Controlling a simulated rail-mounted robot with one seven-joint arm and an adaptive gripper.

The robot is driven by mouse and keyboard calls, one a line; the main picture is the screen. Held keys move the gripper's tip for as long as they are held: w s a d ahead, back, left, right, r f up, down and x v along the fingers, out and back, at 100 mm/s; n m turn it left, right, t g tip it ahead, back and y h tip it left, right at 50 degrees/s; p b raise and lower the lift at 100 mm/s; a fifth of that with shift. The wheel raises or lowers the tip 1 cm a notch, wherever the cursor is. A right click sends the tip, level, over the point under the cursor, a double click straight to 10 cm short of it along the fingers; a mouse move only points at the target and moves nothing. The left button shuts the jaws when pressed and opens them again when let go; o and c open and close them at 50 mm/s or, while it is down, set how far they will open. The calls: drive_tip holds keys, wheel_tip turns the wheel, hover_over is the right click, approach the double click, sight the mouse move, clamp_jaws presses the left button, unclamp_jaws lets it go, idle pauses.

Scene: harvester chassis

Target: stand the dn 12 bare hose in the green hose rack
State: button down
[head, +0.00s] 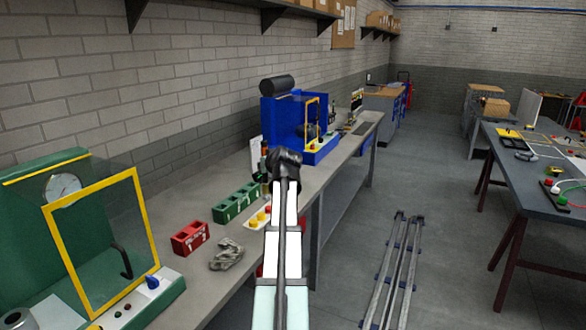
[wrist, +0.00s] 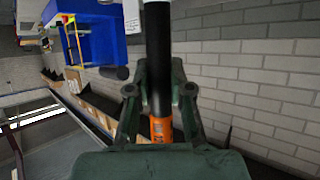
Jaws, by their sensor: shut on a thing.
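In the wrist view, my gripper (wrist: 159,85) has both fingers closed on a black hose (wrist: 158,45) with an orange band (wrist: 161,129) near the palm. In the head view, my gripper (head: 285,165) is a dark shape at the end of my arm, above the bench; the hose cannot be made out clearly there. The green hose rack (head: 236,203), a block with several open compartments, stands on the bench left of and below my gripper. Its compartments' insides are mostly hidden.
A red rack (head: 190,237) and a grey crumpled rag (head: 226,256) lie nearer on the bench (head: 190,285). A tray with yellow and red caps (head: 259,217) is beside the green rack. A blue machine (head: 283,125) stands behind; a green machine with a yellow-framed guard (head: 60,222) is front left.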

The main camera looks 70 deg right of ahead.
drive_tip(key=w+d+f+n+t+y+p, duration=0.1)
drive_tip(key=w+f+n+t+y, duration=0.1)
drive_tip(key=w, duration=0.9)
drive_tip(key=w+d+f+n+t+y+p, duration=0.1)
drive_tip(key=w+f+n+y, duration=0.1)
drive_tip(key=w, duration=1)
drive_tip(key=shift+s+d+f+b, duration=0.15)
drive_tip(key=shift+f+b, duration=0.15)
drive_tip(key=shift+f, duration=2.4)
wheel_tip(320, 180, down, 7)
drive_tip(key=b, duration=0.7)
drive_tip(key=c, duration=1)
unclamp_jaws()
drive_tip(key=shift+s, duration=0.15)
